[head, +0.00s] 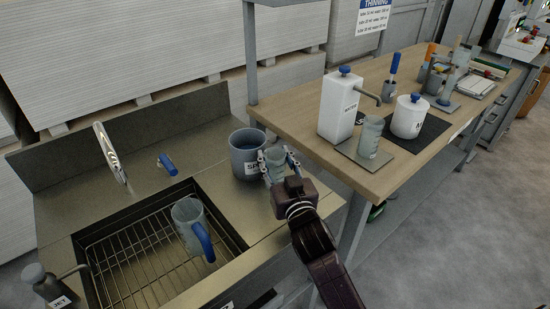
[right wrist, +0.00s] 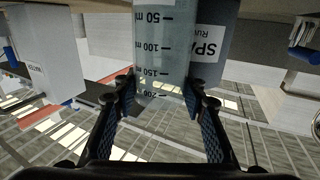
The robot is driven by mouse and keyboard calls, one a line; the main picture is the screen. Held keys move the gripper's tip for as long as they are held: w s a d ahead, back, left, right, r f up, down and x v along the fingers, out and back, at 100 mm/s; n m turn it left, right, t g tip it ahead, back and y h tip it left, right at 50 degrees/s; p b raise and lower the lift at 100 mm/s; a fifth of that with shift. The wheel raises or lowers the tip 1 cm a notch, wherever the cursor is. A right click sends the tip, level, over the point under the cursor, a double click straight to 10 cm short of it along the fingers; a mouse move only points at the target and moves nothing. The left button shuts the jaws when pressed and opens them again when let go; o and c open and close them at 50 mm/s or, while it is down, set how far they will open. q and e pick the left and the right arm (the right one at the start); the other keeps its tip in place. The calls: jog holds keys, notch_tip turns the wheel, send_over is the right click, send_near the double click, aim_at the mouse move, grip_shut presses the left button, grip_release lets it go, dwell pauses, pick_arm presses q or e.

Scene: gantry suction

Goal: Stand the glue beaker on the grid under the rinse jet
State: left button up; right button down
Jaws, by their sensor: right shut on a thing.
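My right gripper (head: 276,161) is shut on a clear graduated beaker (right wrist: 163,45), with one finger on each side of it. In the head view the held beaker is beside the blue-grey tub, outside the sink; its contents cannot be made out. The wire grid (head: 128,262) lies in the sink at the lower left. The rinse jet (head: 43,286), a dark bottle-like fixture labelled JET, stands at the sink's left front with its spout towards the grid. My left gripper is not in view.
A jug with a blue handle (head: 188,222) is on the grid's right part; the grid's left part is clear. A blue-grey labelled tub (head: 247,157) stands right of the sink. A tap (head: 110,152) is behind it. The wooden bench (head: 290,110) holds bottles and another beaker (head: 369,138).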

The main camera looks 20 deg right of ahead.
jog(key=c, duration=1.2)
grip_release()
jog(key=shift+f, duration=0.1)
